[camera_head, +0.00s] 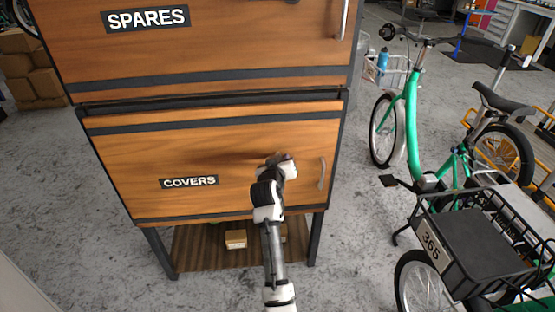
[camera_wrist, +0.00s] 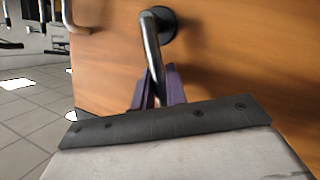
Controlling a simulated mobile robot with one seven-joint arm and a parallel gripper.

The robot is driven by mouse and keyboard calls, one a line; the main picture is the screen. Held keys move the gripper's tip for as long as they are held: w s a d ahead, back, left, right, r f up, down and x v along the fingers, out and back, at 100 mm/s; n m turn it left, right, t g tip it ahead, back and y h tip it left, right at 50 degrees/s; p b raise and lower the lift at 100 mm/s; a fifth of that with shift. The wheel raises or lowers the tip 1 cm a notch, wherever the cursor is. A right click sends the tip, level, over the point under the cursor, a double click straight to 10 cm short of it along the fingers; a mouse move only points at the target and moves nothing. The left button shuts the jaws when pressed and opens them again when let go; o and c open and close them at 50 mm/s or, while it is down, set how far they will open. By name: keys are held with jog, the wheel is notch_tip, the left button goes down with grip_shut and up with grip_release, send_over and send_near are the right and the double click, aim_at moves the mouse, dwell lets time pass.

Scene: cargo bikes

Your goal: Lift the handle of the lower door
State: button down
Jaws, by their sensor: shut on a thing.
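The lower door (camera_head: 225,150) is a wooden panel labelled COVERS, with dark bands near its top and bottom. A dark gap runs along its top edge. In the wrist view, the door's face (camera_wrist: 240,70) fills the right side. A dark metal lever handle (camera_wrist: 152,40) stands out from a round base on it and bends down between my purple fingers. My gripper (camera_wrist: 158,88) is shut on this handle's lower end. In the head view, my gripper (camera_head: 280,161) is at the door's right half and hides the handle.
A curved metal bar (camera_head: 322,173) is on the door's right side. The upper door (camera_head: 230,45) is labelled SPARES. Small boxes (camera_head: 236,239) sit on the slatted shelf below. A green bike (camera_head: 412,120) and a black cargo rack (camera_head: 480,245) stand at right.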

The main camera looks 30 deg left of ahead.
jog(key=shift+w+d+r+m+g+y+p, duration=0.2)
jog(key=shift+d+m+g+p, duration=0.1)
jog(key=shift+m, duration=0.2)
jog(key=shift+w+d+r+m+g+y+p, duration=0.1)
jog(key=shift+w+d+m+g+y+p, duration=0.15)
jog(key=shift+m, duration=0.25)
jog(key=shift+d+f, duration=0.1)
jog(key=c, duration=1.4)
grip_release()
jog(key=b+v, duration=0.2)
jog(key=v, duration=1.2)
jog(key=shift+b, duration=0.3)
jog(key=shift+w, duration=0.1)
